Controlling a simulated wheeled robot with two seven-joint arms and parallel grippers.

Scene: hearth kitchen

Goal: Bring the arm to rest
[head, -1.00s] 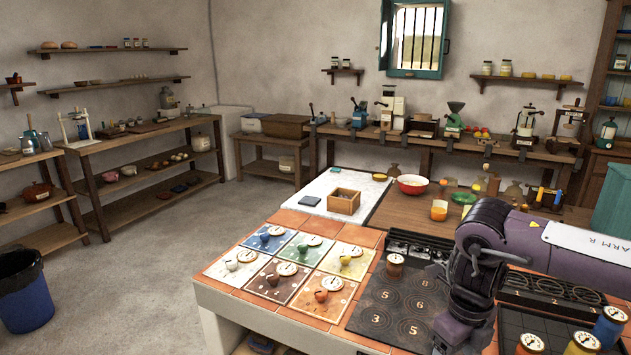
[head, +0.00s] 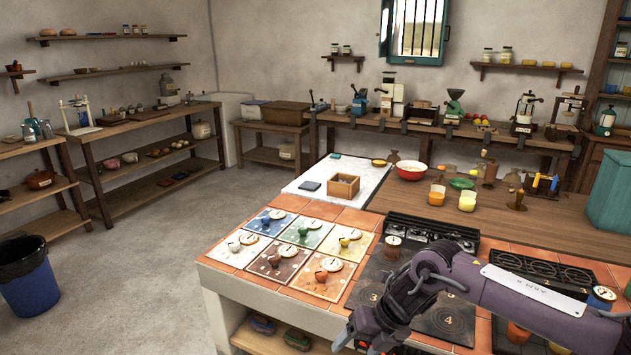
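My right arm comes in from the right in the head view, a purple arm with a white label. It reaches over the stove at the right end of the tiled counter. Its dark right gripper (head: 366,338) points down at the bottom edge, in front of the counter's near side. Its fingertips are cut off or too unclear to tell if they are open, and I see nothing held. My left arm and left gripper are not in view.
The tiled counter (head: 350,216) holds several coloured cards with small pots. A numbered dark hob (head: 446,318) lies under the arm. Jars stand near the arm at lower right, including a blue-lidded one (head: 602,296). A blue bin (head: 28,290) stands on open floor at left.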

